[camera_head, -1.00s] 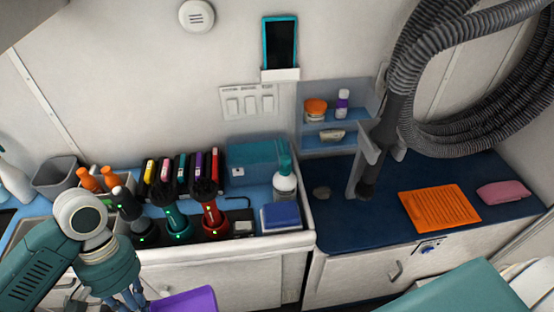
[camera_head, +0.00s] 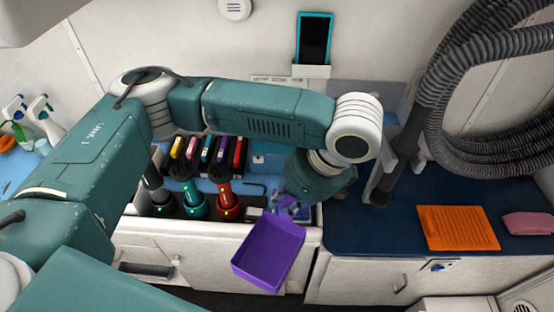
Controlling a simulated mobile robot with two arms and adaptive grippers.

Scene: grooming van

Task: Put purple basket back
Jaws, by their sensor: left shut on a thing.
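The purple basket (camera_head: 268,256) is a shallow, open tray, empty as far as I can see. It hangs tilted in front of the white cabinet, near the gap between the two counters. My left gripper (camera_head: 288,208) is shut on the basket's upper edge and comes down from above it. The fingers are small and partly hidden against the rim. My left arm reaches across the blue counter and hides part of it. My right gripper is not in view.
Several clippers, including a red one (camera_head: 228,192), stand on the left counter beside the arm. The dark blue counter (camera_head: 375,235) at right has free room left of an orange sheet (camera_head: 457,228) and a pink cloth (camera_head: 527,224). A grey hose (camera_head: 440,100) hangs above it.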

